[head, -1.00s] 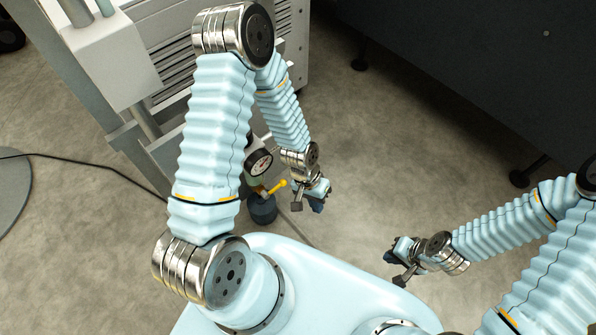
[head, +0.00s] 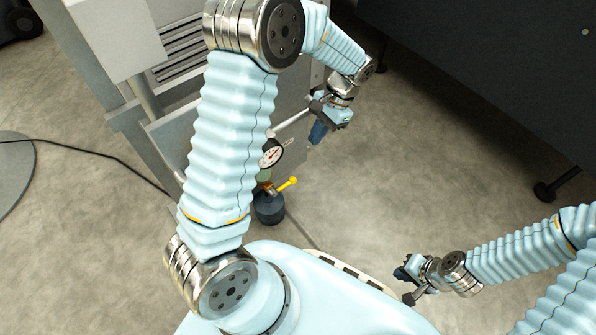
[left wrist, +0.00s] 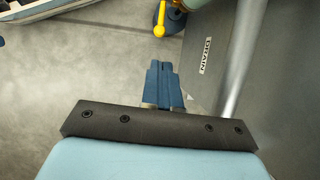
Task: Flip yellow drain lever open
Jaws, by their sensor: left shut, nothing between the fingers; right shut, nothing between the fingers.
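The yellow drain lever (head: 287,185) sticks out to the right above a dark round pot (head: 269,208), below the pressure gauge. In the left wrist view the lever (left wrist: 161,18) is at the top edge, partly cut off, with its knob end pointing down. My left gripper (head: 316,134) is shut and empty, above and to the right of the lever and apart from it. Its closed blue fingers (left wrist: 160,72) point toward the lever in the left wrist view. My right gripper (head: 402,274) is shut and empty at the lower right, far from the lever.
A round gauge (head: 271,155) sits above the lever, partly behind my left arm. A grey machine panel (left wrist: 225,50) bears a "DRAIN" label (left wrist: 190,56) and a pale bar. A dark cabinet (head: 500,80) stands at right. The floor between is clear.

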